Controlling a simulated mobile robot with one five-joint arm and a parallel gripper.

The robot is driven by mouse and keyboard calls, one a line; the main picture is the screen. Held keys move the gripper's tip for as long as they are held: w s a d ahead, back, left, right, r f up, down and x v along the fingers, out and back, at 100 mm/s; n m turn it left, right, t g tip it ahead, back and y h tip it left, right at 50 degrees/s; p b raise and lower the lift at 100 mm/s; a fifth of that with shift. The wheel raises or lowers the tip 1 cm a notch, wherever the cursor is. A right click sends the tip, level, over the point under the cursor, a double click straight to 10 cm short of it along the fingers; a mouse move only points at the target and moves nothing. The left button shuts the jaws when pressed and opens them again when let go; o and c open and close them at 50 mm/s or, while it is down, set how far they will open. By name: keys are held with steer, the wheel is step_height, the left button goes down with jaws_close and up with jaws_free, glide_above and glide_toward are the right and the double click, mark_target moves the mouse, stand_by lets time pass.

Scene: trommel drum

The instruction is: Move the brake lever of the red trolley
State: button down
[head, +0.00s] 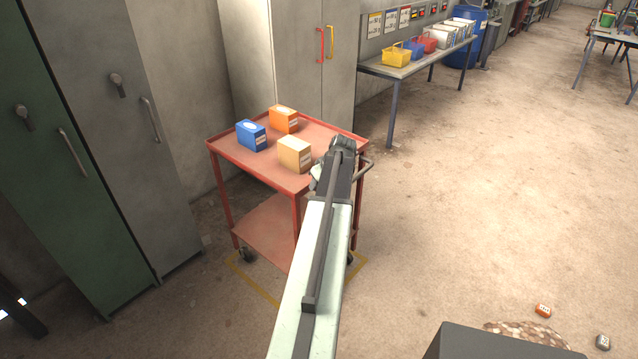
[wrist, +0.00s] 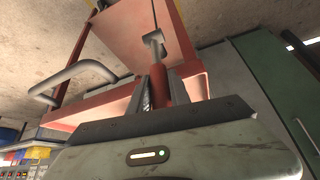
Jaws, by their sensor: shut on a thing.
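The red trolley (head: 262,172) stands in front of grey cabinets in the head view. In the wrist view its red frame (wrist: 188,40) shows close up. The brake lever (wrist: 160,78) has a red grip on a grey rod and shows between my fingers in the wrist view. My gripper (wrist: 167,88) is shut on the red grip. In the head view my gripper (head: 328,172) is at the trolley's right front corner, and my arm hides the lever and part of the trolley there.
The trolley top holds a blue box (head: 251,135), an orange box (head: 284,119) and a tan box (head: 295,154). A grey push handle (head: 366,168) sticks out at its right. Tall lockers (head: 100,120) stand left. Open floor (head: 470,190) lies to the right.

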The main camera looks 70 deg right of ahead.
steer(key=shift+a+f, duration=0.1)
steer(key=shift+a, duration=0.1)
steer(key=c, duration=1.2)
jaws_free()
steer(key=shift+s+d, duration=0.1)
steer(key=p+v, duration=0.7)
steer(key=shift+s+r, duration=0.2)
steer(key=shift+r, duration=0.2)
